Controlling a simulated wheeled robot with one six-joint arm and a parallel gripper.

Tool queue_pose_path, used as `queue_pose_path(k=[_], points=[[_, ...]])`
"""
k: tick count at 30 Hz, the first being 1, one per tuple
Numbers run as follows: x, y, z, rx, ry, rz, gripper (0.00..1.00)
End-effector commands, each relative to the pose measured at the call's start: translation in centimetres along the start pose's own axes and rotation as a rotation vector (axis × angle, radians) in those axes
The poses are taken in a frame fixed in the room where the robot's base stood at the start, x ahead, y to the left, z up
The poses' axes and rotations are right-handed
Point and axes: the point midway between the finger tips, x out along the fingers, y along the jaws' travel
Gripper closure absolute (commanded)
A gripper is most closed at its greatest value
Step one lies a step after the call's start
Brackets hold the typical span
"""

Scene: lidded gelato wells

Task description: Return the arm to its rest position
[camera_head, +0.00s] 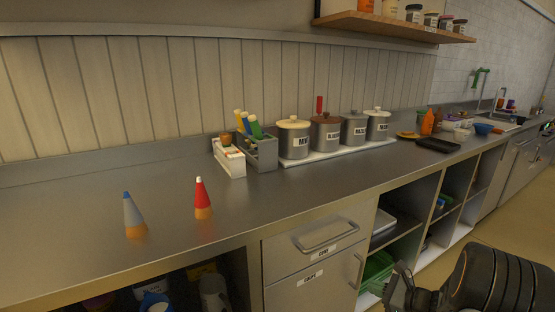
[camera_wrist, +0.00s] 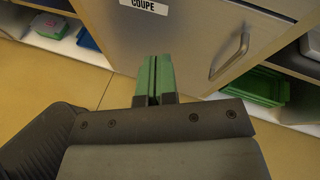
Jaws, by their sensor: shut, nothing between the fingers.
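My gripper (camera_wrist: 154,76) shows in the wrist view with its two green fingers pressed together and nothing between them. It hangs in free air in front of a cabinet door (camera_wrist: 190,35) with a "COUPE" label, apart from the door. In the head view my dark arm fills the lower right corner, in front of the counter and clear of it.
Several lidded metal wells (camera_head: 294,139) stand on a white base on the counter (camera_head: 90,200). Two cones, one blue-tipped (camera_head: 133,215) and one red (camera_head: 202,198), stand at the left. Open shelves (camera_head: 405,220) and a drawer handle (camera_head: 321,236) face the aisle. Floor (camera_wrist: 40,75) is free below.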

Motion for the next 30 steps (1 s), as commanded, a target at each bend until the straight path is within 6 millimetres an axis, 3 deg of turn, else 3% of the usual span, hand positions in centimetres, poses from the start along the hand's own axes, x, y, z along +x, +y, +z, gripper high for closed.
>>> queue_pose_path(k=[1, 6, 10, 15, 21, 25, 30], points=[[-0.4, 2.1, 2.2, -0.118, 0.062, 0.117, 1.00], [-3.3, 9.2, 8.5, -0.612, 0.259, 0.558, 1.00], [-7.2, 12.2, 14.4, -1.058, 0.383, 0.870, 1.00], [-11.5, 13.1, 22.0, -1.561, 0.501, 1.129, 1.00], [-13.9, 13.6, 29.9, -1.907, 0.566, 1.190, 1.00], [-14.0, 14.0, 33.5, -2.007, 0.556, 1.144, 1.00], [-14.0, 14.3, 34.9, -2.047, 0.546, 1.127, 1.00]])
